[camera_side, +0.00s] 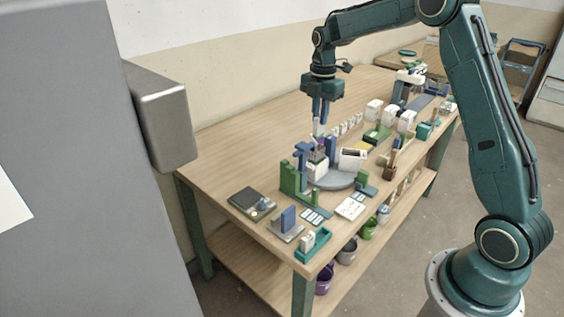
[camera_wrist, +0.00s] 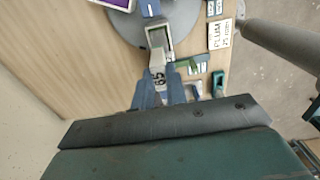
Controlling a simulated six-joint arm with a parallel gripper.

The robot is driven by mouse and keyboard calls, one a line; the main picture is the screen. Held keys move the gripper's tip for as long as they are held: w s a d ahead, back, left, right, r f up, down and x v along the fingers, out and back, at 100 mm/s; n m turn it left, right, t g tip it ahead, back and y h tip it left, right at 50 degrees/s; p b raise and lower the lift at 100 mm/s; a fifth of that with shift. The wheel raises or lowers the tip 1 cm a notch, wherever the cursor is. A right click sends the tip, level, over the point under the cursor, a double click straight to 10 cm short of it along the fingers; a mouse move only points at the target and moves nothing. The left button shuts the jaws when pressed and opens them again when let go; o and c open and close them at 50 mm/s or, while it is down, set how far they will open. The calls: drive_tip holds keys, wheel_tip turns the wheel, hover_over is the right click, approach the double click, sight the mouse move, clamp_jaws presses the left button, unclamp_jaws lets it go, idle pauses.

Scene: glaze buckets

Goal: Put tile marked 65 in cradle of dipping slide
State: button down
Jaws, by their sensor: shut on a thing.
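My gripper (camera_side: 320,114) is above the table, pointing down. In the wrist view, its two blue fingers (camera_wrist: 160,88) are shut on a pale tile (camera_wrist: 158,77) marked 65. In the side view the tile (camera_side: 318,129) shows as a small pale piece under the fingers, apart from the table. Below it stand a green upright stand (camera_side: 292,181) and blue uprights. An open white container (camera_side: 317,170) stands among them and also shows in the wrist view (camera_wrist: 159,35). I cannot tell for certain which part is the dipping slide's cradle.
A grey round plate (camera_side: 338,181) bears a white labelled box (camera_side: 353,158). A card reading PLUM (camera_wrist: 221,35) lies nearby. A teal tray (camera_side: 312,244) and a dark scale-like box (camera_side: 251,203) stand at the near end. Several white boxes stand farther back. The left tabletop is bare.

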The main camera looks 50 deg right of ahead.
sight(319, 128)
drive_tip(key=shift+f, duration=2.45)
drive_tip(key=c, duration=1.3)
unclamp_jaws()
drive_tip(key=shift+c, duration=0.2)
drive_tip(key=shift+r, duration=0.15)
drive_tip(key=shift+r, duration=3.3)
drive_tip(key=shift+r, duration=0.1)
